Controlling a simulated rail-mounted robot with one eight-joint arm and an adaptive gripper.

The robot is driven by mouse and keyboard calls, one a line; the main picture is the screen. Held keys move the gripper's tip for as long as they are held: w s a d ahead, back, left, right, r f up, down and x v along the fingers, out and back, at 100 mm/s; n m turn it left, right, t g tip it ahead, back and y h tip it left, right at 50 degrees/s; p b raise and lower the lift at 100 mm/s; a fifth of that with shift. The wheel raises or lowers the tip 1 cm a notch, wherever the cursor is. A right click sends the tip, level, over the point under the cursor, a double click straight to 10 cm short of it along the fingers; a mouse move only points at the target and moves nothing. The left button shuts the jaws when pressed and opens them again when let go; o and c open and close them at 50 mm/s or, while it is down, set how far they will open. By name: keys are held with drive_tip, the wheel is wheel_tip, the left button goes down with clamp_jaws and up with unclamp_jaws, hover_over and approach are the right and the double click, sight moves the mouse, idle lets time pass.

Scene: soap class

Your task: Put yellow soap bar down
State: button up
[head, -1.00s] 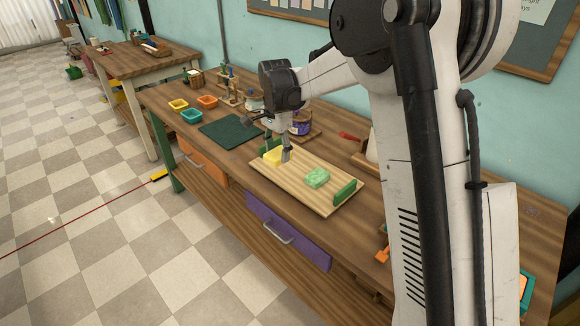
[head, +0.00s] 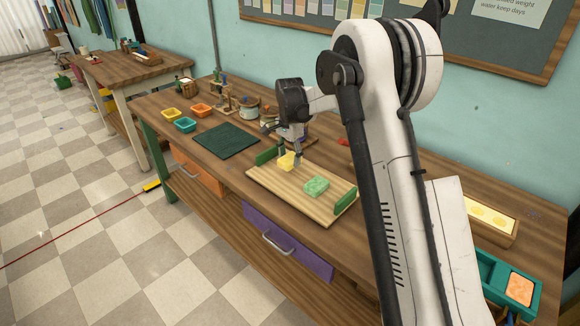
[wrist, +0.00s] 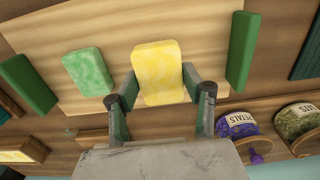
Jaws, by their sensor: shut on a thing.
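My gripper (head: 290,159) is shut on the yellow soap bar (head: 287,161). In the wrist view the yellow bar (wrist: 158,72) sits between the two fingers (wrist: 160,88), one along each side. It is over the left part of the pale wooden board (head: 262,178); whether it touches the board I cannot tell. A mottled green soap bar (head: 316,186) lies on the board to the right, apart from the yellow one. It also shows in the wrist view (wrist: 88,71).
Green end blocks stand at the board's left (head: 266,156) and right (head: 345,201) ends. A dark green mat (head: 226,140) lies left of the board. Jars (head: 249,110) stand behind. A teal tray (head: 495,275) is at the right. The board's front strip is bare.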

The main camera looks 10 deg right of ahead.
sight(290, 173)
drive_tip(key=shift+f, duration=2.05)
drive_tip(key=shift+f, duration=0.15)
drive_tip(key=o, duration=1.2)
